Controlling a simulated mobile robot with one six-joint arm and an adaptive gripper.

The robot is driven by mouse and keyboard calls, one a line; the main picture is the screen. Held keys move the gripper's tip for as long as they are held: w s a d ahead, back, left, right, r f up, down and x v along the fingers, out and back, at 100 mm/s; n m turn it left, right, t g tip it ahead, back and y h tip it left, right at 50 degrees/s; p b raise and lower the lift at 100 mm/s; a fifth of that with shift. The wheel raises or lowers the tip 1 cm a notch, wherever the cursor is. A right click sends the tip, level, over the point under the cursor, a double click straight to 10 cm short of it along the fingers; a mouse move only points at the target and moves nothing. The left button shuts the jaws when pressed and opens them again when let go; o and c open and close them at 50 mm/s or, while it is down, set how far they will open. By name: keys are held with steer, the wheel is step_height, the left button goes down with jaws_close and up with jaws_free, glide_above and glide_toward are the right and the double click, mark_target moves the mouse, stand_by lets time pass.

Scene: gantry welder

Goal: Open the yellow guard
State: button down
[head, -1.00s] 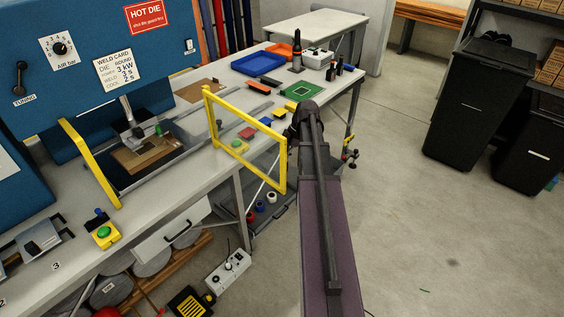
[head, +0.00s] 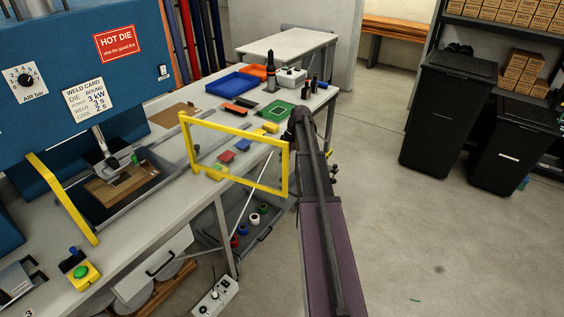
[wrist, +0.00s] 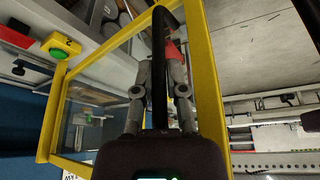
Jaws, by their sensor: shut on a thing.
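The yellow guard (head: 235,127) is a rectangular frame with a clear pane. In the head view it stands out from the bench front at an angle, away from the press opening. In the wrist view its yellow bars (wrist: 210,90) surround a long black handle bar (wrist: 160,65). My gripper (wrist: 160,90) has one finger on each side of this bar and is shut on it. In the head view my gripper (head: 299,125) is at the guard's outer right end, its fingers mostly hidden by my arm.
A fixed yellow bar (head: 60,198) stands left of the press opening. A green button box (head: 82,273) sits at the bench front. Coloured blocks and a blue tray (head: 234,85) lie behind the guard. Black bins (head: 450,110) stand at right; the floor between is clear.

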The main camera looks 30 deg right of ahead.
steer(key=shift+s+d, duration=0.1)
steer(key=shift+s, duration=0.1)
steer(key=c, duration=0.7)
jaws_free()
steer(key=shift+w, duration=0.1)
